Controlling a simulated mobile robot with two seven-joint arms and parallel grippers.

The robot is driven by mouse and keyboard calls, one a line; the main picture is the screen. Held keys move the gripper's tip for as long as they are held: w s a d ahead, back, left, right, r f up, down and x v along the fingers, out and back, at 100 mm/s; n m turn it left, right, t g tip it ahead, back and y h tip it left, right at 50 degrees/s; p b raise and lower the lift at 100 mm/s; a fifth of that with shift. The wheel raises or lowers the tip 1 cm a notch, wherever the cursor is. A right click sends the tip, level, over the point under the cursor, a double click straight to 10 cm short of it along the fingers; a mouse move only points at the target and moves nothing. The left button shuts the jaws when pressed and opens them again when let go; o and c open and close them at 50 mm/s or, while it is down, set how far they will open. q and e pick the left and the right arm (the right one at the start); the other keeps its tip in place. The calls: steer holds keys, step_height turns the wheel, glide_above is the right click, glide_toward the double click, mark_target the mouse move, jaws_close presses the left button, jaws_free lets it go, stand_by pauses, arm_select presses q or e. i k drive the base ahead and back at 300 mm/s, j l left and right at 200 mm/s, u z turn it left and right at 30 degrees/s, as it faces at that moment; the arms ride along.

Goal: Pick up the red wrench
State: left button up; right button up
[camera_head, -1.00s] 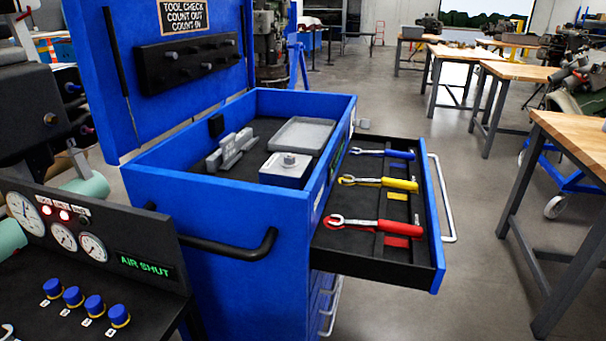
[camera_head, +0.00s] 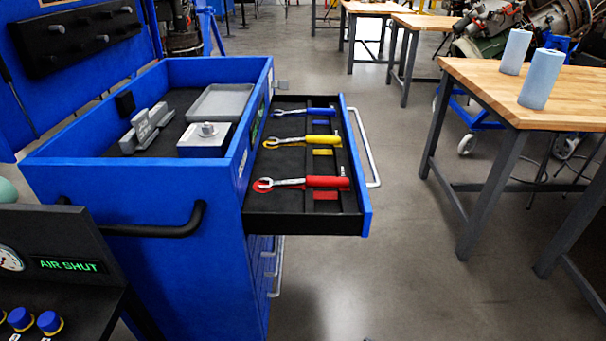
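The red wrench (camera_head: 326,182) lies in the open drawer (camera_head: 290,221) of a blue tool cabinet, nearest the front. Its red handle points right and its silver open end points left, beside a red patch on the drawer floor. A yellow-handled wrench (camera_head: 322,140) and a blue-handled wrench (camera_head: 320,112) lie behind it, roughly parallel. Neither of my grippers shows in the head view.
The blue cabinet (camera_head: 140,195) has a black side handle (camera_head: 165,229) and an open top holding a grey tray (camera_head: 222,103). The drawer's silver handle (camera_head: 366,150) sticks out right. A control panel (camera_head: 50,270) stands front left. A wooden table (camera_head: 480,80) stands right; floor between is clear.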

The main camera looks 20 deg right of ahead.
mark_target(309, 181)
steer(key=i+l+u, duration=0.2)
steer(key=l+u, duration=0.15)
steer(key=l, duration=0.4)
steer(key=l+u, duration=0.4)
steer(key=l, duration=0.3)
steer(key=l+u, duration=0.35)
steer(key=l, duration=0.45)
steer(key=i+j, duration=0.4)
